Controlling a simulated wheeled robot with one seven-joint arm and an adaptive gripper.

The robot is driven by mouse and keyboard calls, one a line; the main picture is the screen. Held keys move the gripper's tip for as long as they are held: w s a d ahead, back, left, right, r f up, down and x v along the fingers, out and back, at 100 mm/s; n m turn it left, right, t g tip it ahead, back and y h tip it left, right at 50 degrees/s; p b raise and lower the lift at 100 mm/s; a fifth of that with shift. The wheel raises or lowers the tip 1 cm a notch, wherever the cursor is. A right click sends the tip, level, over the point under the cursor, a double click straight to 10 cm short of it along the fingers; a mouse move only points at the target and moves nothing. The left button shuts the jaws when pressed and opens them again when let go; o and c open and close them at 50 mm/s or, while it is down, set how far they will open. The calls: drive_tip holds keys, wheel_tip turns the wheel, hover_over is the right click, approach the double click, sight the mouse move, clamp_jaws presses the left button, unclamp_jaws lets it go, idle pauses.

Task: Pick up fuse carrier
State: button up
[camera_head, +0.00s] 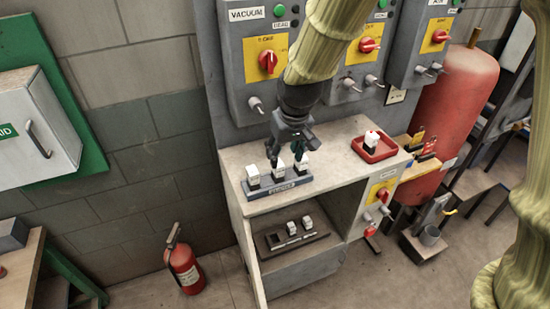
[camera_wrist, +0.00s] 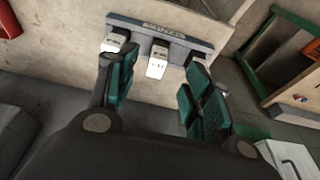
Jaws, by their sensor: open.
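Several white fuse carriers are in view. A grey rack (camera_head: 262,190) on the bench top holds three in a row: a left carrier (camera_head: 253,175), a middle carrier (camera_head: 278,169) and a right carrier (camera_head: 301,164). My gripper (camera_head: 286,154) is open, pointing down just above the rack near the middle and right carriers. In the wrist view the green-padded fingers of my gripper (camera_wrist: 160,72) are spread, and the middle carrier (camera_wrist: 157,63) shows between them, beyond the tips. The outer carriers are partly hidden by the fingers there. I cannot tell any contact.
A red tray (camera_head: 360,152) with another white carrier (camera_head: 371,138) stands at the bench's right. A dark rack (camera_head: 300,243) with two white carriers sits on the shelf below. Grey switch panels (camera_head: 258,50) rise behind. A fire extinguisher (camera_head: 183,265) stands on the floor.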

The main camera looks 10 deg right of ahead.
wheel_tip(320, 180, up, 2)
drive_tip(key=w, duration=0.1)
drive_tip(key=b, duration=0.1)
hover_over(279, 164)
drive_tip(key=s, duration=0.2)
drive_tip(key=x, duration=0.4)
drive_tip(key=shift+s+d+f, duration=0.15)
drive_tip(key=shift+s+d, duration=0.05)
drive_tip(key=shift+s, duration=0.1)
drive_tip(key=shift+w+b+x, duration=0.1)
drive_tip(key=shift+b+x, duration=1.05)
drive_tip(key=shift+x, duration=0.35)
drive_tip(key=shift+w+b+x, duration=0.15)
drive_tip(key=shift+b+x, duration=0.95)
drive_tip(key=shift+x, duration=0.45)
drive_tip(key=shift+a, duration=0.1)
clamp_jaws()
